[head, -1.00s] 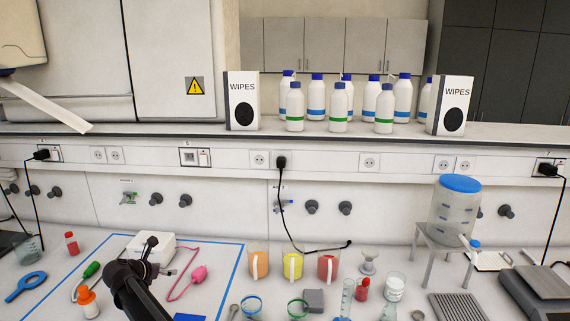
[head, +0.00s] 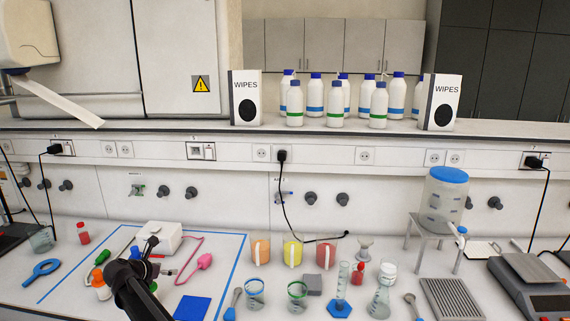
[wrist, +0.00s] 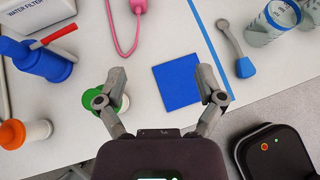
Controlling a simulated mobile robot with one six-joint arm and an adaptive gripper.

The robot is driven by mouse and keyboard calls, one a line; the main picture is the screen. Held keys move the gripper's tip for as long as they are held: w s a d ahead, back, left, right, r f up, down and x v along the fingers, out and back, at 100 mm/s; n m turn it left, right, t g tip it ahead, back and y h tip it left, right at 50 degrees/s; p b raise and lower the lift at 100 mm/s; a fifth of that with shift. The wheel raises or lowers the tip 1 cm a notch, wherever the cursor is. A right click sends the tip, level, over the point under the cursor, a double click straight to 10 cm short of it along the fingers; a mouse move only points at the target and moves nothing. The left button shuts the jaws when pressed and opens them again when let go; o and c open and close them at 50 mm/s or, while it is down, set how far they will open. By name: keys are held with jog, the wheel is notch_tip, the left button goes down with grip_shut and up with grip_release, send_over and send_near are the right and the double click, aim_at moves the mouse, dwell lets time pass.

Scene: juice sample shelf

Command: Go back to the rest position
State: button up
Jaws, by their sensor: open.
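My gripper (wrist: 163,88) is open and empty in the wrist view, its two fingers spread wide above the bench. A blue square pad (wrist: 178,88) lies flat on the bench between and beyond the fingers; it also shows in the head view (head: 193,307). A green-topped item (wrist: 98,97) is partly hidden behind the left finger. In the head view my dark arm reaches over the blue-taped area at the lower left, and its fingertips are not clear there.
A white box (head: 163,239), a pink item (head: 204,262) and an orange-capped bottle (head: 101,288) are near my arm. Orange (head: 260,252), yellow (head: 292,254) and red (head: 326,256) cups stand right of the tape. Glassware, a stand (head: 430,221) and a scale (head: 530,285) fill the right side.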

jog(key=s+d+f+m+g+b, duration=0.1)
jog(key=d+m, duration=0.4)
jog(key=d, duration=0.6)
jog(key=s+d+f+m+g+b, duration=0.1)
jog(key=d+f+m, duration=0.4)
jog(key=d, duration=0.6)
jog(key=s+d+f+m+g+b, duration=0.1)
jog(key=d+f+m+g, duration=0.3)
jog(key=d, duration=0.8)
jog(key=shift+s+f+m+b, duration=0.3)
jog(key=shift+m+b, duration=0.2)
jog(key=shift+b, duration=0.4)
jog(key=s+d+f+m+g, duration=0.1)
jog(key=s+d+m, duration=0.1)
jog(key=d, duration=0.2)
jog(key=s+d+f+m+b, duration=0.1)
jog(key=s+d+m, duration=0.1)
jog(key=d+m, duration=0.1)
jog(key=s+d+f+m+g+y+b, duration=0.1)
jog(key=s+d+f+m, duration=0.1)
jog(key=d, duration=0.3)
jog(key=shift+s+g, duration=0.3)
jog(key=shift+s, duration=0.2)
jog(key=s+d+f+m+g+y+b, duration=0.1)
jog(key=s+d+f+m+y+b, duration=0.2)
jog(key=s+d+m, duration=0.6)
jog(key=shift+s+d+f+m+g, duration=0.35)
jog(key=shift+s+d, duration=0.2)
jog(key=shift+s, duration=0.4)
